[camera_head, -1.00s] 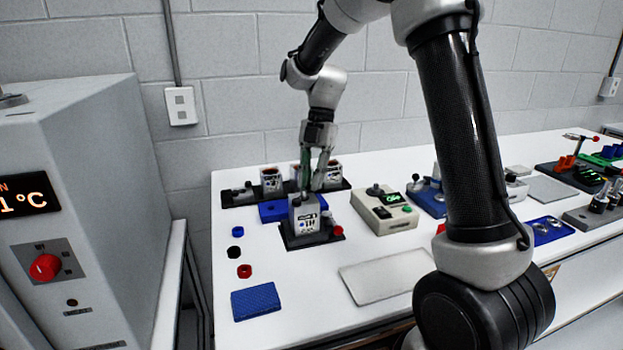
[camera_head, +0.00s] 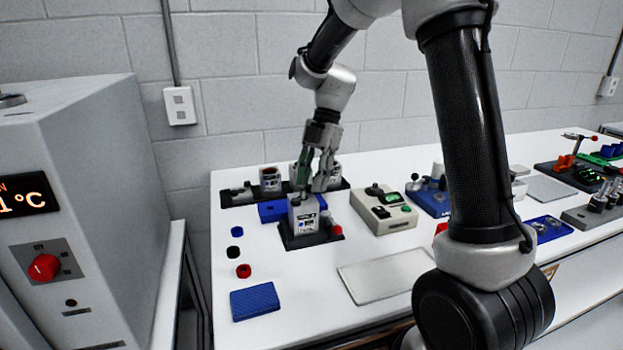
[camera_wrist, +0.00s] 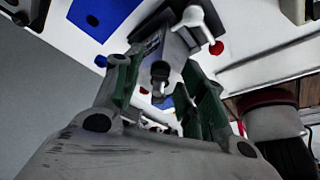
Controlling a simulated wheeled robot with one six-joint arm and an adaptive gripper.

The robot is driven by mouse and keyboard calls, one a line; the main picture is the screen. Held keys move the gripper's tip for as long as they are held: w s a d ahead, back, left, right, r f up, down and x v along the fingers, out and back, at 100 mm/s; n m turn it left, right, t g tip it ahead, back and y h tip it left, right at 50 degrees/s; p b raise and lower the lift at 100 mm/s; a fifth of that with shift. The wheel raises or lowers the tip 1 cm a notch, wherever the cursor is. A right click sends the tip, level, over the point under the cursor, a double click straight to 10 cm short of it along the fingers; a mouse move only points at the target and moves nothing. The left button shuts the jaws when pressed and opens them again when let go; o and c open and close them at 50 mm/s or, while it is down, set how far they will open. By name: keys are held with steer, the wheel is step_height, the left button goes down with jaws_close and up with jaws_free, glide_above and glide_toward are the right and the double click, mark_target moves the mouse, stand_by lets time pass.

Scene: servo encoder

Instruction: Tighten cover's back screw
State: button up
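The servo unit (camera_head: 304,216) is a grey block with a printed label, seated in a dark fixture (camera_head: 297,241) on the white table. My gripper (camera_head: 312,187) is just above its top, pointing down, with its two fingers apart. In the wrist view my gripper (camera_wrist: 158,70) is open, with green-sided fingers on either side. A small grey screw with a dark end (camera_wrist: 160,72) stands out from the servo cover between the fingers, with space on both sides. The fingers partly hide the servo top in the head view, so I cannot tell which screws are there.
A dark rack (camera_head: 238,197) with more servo units stands behind, beside a blue block (camera_head: 277,212). A beige tester (camera_head: 384,211) is to the right. Small caps (camera_head: 235,251) and a blue pad (camera_head: 255,302) lie at left. The front pale plate (camera_head: 387,273) is bare.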

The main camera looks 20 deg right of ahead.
steer(key=v, duration=1.2)
